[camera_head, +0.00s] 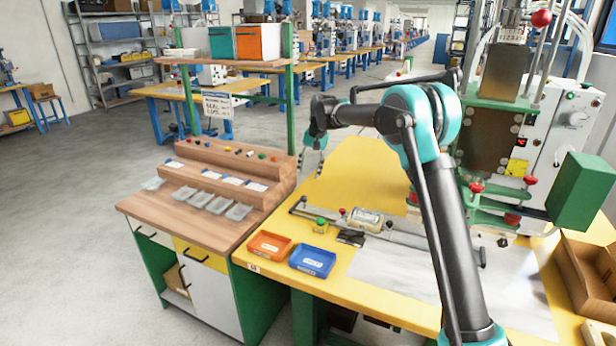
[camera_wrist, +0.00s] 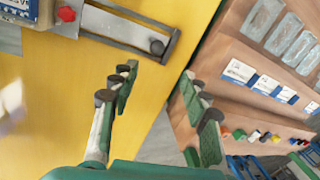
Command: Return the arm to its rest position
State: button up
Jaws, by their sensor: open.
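My gripper (camera_head: 314,155) is raised in the head view above the back left edge of the yellow table (camera_head: 350,170), next to the wooden stepped rack (camera_head: 225,172). Its fingers hang down, apart and empty. In the wrist view my gripper (camera_wrist: 163,112) shows two green fingers with dark tips and a clear gap between them. The yellow table (camera_wrist: 50,110) lies under its left finger and the stepped rack (camera_wrist: 225,90) under its right. My arm is bent at a high elbow, reaching from the lower right toward the left.
An orange tray (camera_head: 269,246) and a blue tray (camera_head: 312,261) lie at the table's front left. A metal rail fixture (camera_head: 400,235) lies mid-table. The welding machine (camera_head: 545,120) with a green box (camera_head: 583,190) stands right.

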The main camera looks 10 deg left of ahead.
jog(key=s+d+t, duration=0.1)
jog(key=s+d, duration=0.3)
jog(key=d, duration=0.5)
jog(key=s+d, duration=0.4)
jog(key=d, duration=0.4)
jog(key=s+d+t, duration=0.1)
jog(key=s+d, duration=0.3)
jog(key=d, duration=0.5)
jog(key=s+d+f, duration=0.3)
jog(key=s+d, duration=0.3)
jog(key=s, duration=0.2)
jog(key=s+d+f+t+h, duration=0.1)
jog(key=s+d+f, duration=0.3)
jog(key=s, duration=0.5)
jog(key=s+d+f+t+h, duration=0.1)
jog(key=s+d+f, duration=0.2)
jog(key=s+d, duration=0.5)
jog(key=shift+s+f, duration=0.35)
jog(key=shift+s, duration=0.3)
jog(key=shift+a, duration=0.1)
